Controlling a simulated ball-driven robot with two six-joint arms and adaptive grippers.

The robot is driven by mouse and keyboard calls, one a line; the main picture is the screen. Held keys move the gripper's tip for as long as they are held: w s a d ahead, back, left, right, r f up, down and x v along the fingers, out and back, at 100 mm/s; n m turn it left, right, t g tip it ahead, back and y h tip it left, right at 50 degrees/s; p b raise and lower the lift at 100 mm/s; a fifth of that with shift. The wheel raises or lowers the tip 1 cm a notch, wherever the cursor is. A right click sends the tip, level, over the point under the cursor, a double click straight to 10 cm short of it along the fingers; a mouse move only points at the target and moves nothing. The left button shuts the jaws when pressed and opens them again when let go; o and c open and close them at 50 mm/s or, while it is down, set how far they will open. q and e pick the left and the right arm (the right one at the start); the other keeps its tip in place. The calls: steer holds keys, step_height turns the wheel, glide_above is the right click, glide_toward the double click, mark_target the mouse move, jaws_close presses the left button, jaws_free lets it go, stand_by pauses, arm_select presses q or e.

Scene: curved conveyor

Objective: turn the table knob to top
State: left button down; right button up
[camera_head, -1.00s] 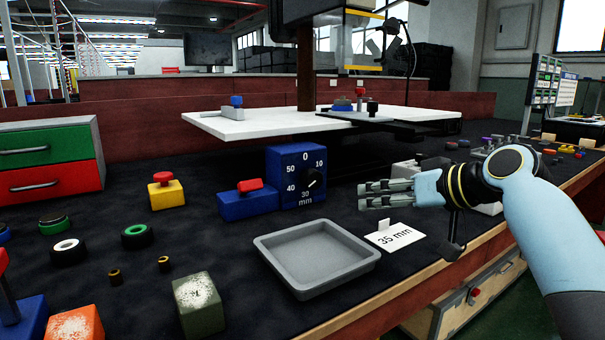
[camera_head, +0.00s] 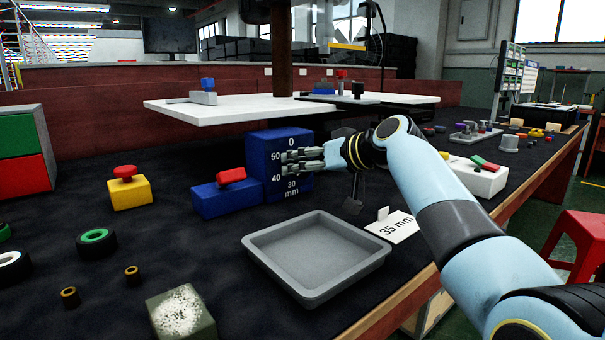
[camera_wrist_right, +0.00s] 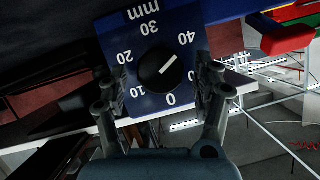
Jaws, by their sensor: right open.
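The dial box (camera_head: 262,150) is a blue block with a white scale from 0 to 50 mm. Its round black knob (camera_wrist_right: 158,72) shows in the right wrist view, where the dial appears upside down. The knob's white line points between 40 and 50, nearer 40. My right gripper (camera_head: 286,161) is in front of the dial face and hides the knob in the head view. In the right wrist view its open fingers (camera_wrist_right: 160,90) are on either side of the knob, with gaps; contact is not visible. The white table (camera_head: 180,114) stands behind. My left gripper is not in view.
A blue block with a red button (camera_head: 231,175) stands left of the dial box, and a yellow one (camera_head: 129,190) farther left. A grey tray (camera_head: 375,258) and a "35 mm" card (camera_head: 398,231) lie in front.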

steer(key=shift+w+a+f, duration=0.25)
steer(key=shift+w+a, duration=0.15)
steer(key=c, duration=1.2)
steer(key=shift+r, duration=0.1)
